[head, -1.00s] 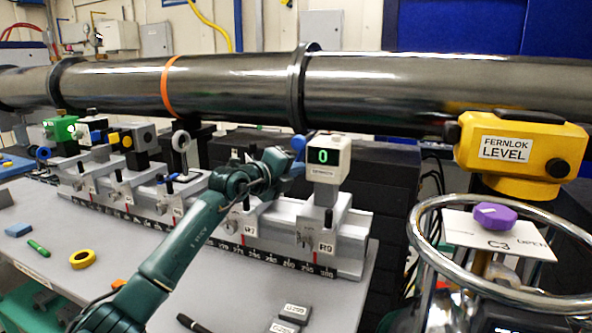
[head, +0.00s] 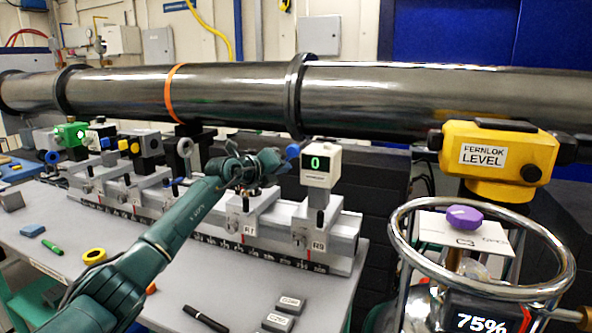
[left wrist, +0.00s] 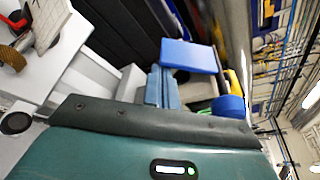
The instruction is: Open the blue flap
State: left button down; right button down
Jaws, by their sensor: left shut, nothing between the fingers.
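In the left wrist view, a flat bright blue panel (left wrist: 190,56), which looks like the blue flap, shows just beyond my fingers. A rounded blue piece (left wrist: 228,105) is beside it. In the head view, only a small blue piece (head: 293,151) shows, left of the white display box reading 0 (head: 321,164). I cannot tell which blue part this is. My left gripper (head: 275,162) is shut and empty, close to that blue piece; its fingers also show in the left wrist view (left wrist: 158,88). Whether they touch the blue part is unclear. My right gripper is out of view.
The grey rail (head: 225,228) carries several mounts. A large dark pipe (head: 230,92) runs behind and above it. At right are a yellow level (head: 497,158) and a metal ring (head: 403,245) around a purple knob (head: 464,216). Small loose items lie on the front tabletop.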

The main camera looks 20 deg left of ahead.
pick_arm(q)
jog(key=a+r+m+y+p, duration=0.2)
jog(key=m, duration=0.1)
jog(key=shift+w+a+r+p, duration=0.2)
jog(key=shift+r+p, duration=0.1)
jog(key=shift+p, duration=0.05)
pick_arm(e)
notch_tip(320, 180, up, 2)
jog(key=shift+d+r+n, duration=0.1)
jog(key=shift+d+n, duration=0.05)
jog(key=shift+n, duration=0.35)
pick_arm(q)
jog(key=shift+a+r, duration=0.1)
jog(key=shift+r, duration=0.05)
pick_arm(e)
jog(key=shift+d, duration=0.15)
pick_arm(q)
jog(key=shift+a+r, duration=0.15)
jog(key=shift+a, duration=0.7)
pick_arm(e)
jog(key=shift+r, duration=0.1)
